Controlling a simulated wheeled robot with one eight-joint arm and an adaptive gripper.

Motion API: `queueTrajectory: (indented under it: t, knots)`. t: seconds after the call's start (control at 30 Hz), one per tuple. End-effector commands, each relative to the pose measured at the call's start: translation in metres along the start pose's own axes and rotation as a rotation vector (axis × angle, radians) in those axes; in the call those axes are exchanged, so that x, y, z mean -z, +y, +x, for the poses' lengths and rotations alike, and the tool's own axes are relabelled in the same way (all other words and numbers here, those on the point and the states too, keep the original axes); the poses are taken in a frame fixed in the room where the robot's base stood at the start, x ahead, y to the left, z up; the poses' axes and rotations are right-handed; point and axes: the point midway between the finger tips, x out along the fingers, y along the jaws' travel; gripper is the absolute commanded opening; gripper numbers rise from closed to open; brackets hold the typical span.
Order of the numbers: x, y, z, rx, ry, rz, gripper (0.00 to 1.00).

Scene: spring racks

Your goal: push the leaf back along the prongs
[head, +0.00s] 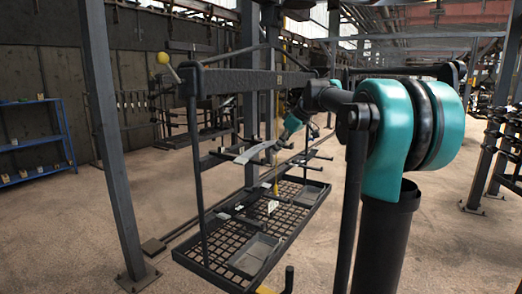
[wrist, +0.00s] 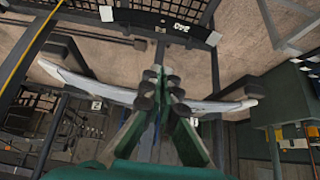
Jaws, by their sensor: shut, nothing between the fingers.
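A light grey, gently curved leaf (head: 255,151) lies across the dark prongs (head: 215,161) of the hanging rack, above its mesh tray. In the wrist view the leaf (wrist: 222,107) stretches out to both sides of my gripper, and the fingers hide its middle. My gripper (wrist: 165,82) is shut and empty, with its fingertips over or against the middle of the leaf; I cannot tell if they touch. In the head view my gripper (head: 287,130) is small, partly hidden by my arm, near the leaf's right end.
The rack's mesh tray (head: 212,258) holds several small parts and grey bins below the leaf. A dark curved bar with a white label (wrist: 178,29) lies beyond the fingertips in the wrist view. A steel post (head: 112,150) stands at left, a blue shelf (head: 35,140) beyond it.

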Motion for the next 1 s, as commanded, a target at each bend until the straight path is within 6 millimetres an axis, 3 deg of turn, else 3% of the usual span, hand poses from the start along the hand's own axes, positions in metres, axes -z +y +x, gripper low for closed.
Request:
queueTrajectory:
  t: [1.0]
  knots:
    - [0.025, 0.000, 0.017, 0.000, 0.001, -0.001, 0.00]
